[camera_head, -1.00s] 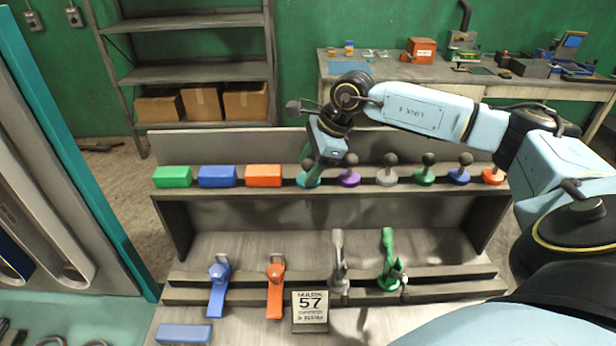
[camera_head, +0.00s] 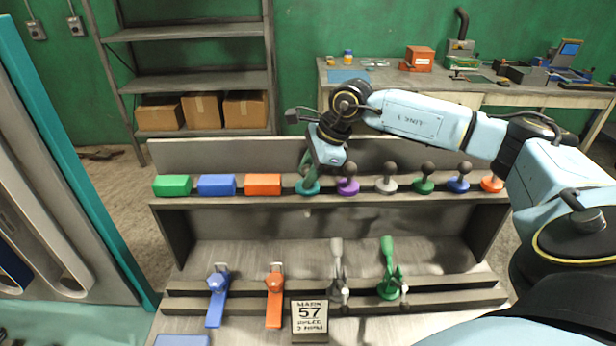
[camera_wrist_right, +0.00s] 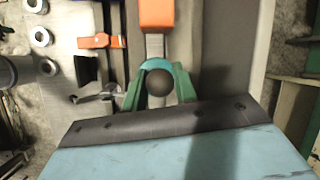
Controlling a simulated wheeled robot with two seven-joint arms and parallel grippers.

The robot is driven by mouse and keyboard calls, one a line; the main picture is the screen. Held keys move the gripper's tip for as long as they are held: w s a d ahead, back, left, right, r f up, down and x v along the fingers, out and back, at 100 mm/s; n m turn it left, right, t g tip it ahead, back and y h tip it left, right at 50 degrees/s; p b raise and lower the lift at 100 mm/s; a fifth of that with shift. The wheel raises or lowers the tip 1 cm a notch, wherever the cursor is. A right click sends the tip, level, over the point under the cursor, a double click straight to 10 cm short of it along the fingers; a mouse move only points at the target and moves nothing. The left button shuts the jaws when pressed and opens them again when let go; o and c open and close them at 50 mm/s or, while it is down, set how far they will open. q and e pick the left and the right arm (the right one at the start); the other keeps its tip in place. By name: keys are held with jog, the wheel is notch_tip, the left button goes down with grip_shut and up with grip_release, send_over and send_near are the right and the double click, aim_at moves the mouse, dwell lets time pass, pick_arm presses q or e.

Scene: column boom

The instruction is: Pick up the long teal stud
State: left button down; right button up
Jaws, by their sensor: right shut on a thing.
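The teal stud (camera_head: 308,188) stands in the row on the upper shelf, left of the purple stud (camera_head: 348,186). Its round teal base shows below my right gripper (camera_head: 308,170), which hides most of its upper part. In the right wrist view, its dark ball top (camera_wrist_right: 160,82) and teal base (camera_wrist_right: 156,64) show between the green fingers of my right gripper (camera_wrist_right: 160,88). The right gripper is shut on the teal stud. I see no clear gap between its base and the shelf. My left gripper is not in view.
Grey (camera_head: 386,186), green (camera_head: 424,184), blue (camera_head: 458,184) and orange studs stand to the right. An orange block (camera_head: 263,185), a blue block (camera_head: 217,185) and a green block (camera_head: 172,186) sit to the left. Clamps and a number sign (camera_head: 310,317) are below.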

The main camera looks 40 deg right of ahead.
notch_tip(320, 180, up, 18)
jog(key=shift+f+b, duration=0.2)
jog(key=shift+b, duration=0.25)
